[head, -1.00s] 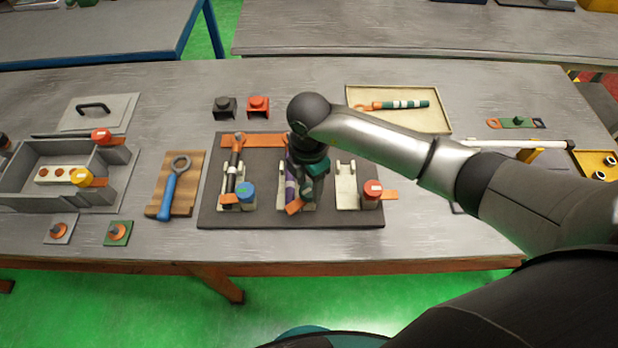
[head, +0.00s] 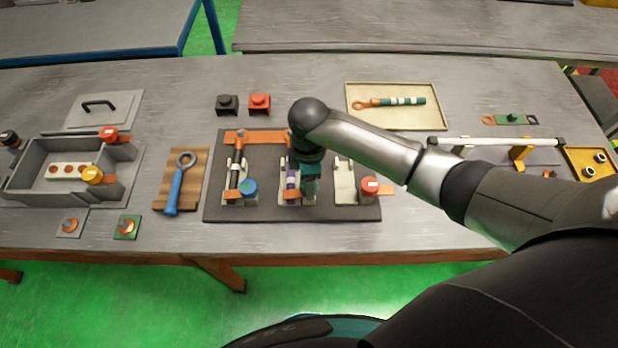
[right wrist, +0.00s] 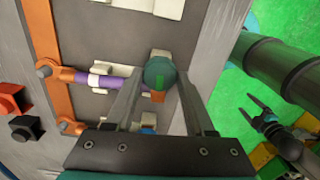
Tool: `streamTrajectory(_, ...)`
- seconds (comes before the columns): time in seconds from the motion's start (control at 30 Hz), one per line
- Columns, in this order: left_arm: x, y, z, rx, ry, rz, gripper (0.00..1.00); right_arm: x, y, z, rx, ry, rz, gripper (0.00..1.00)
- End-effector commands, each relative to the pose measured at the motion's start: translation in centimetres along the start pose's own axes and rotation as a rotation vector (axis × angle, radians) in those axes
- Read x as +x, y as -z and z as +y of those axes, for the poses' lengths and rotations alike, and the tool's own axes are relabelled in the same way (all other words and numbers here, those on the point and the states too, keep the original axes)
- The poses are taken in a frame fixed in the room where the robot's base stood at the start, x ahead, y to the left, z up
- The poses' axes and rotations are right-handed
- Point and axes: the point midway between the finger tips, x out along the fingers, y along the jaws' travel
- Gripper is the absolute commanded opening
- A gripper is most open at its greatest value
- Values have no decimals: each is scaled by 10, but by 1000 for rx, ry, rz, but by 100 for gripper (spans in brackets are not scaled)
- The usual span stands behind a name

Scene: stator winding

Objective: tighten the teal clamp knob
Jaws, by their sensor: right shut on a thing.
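The teal clamp knob (right wrist: 160,73) sits at the near end of the middle cradle, with a small piece of orange strap beneath it. My right gripper (right wrist: 162,88) is shut on the knob, one finger on each side. In the head view, my right gripper (head: 309,190) points down over the middle cradle and hides most of the knob. A purple and white rod (right wrist: 100,81) lies along this cradle and reaches the orange bar (right wrist: 52,95).
The dark board (head: 330,213) also bears a blue knob (head: 249,187) on the left and a red knob (head: 369,185) on the right. A blue ring wrench (head: 175,190) lies left of it. A cream tray (head: 430,118) stands behind. Bare tabletop lies along the front.

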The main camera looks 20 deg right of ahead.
Motion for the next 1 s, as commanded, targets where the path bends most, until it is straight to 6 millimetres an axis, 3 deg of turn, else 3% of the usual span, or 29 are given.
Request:
streamTrajectory(0.33,0,0,0,0,0,0,85,-5,2,5,5,-13,7,0)
streamTrajectory(0.37,0,0,0,0,0,0,85,-5,1,5,5,-13,7,55)
streamTrajectory(0.6,0,0,0,0,0,0,85,-3,1,3,4,-8,4,82)
streamTrajectory(1.0,-1,0,0,1,0,0,85,-10,1,2,2,-5,4,83)
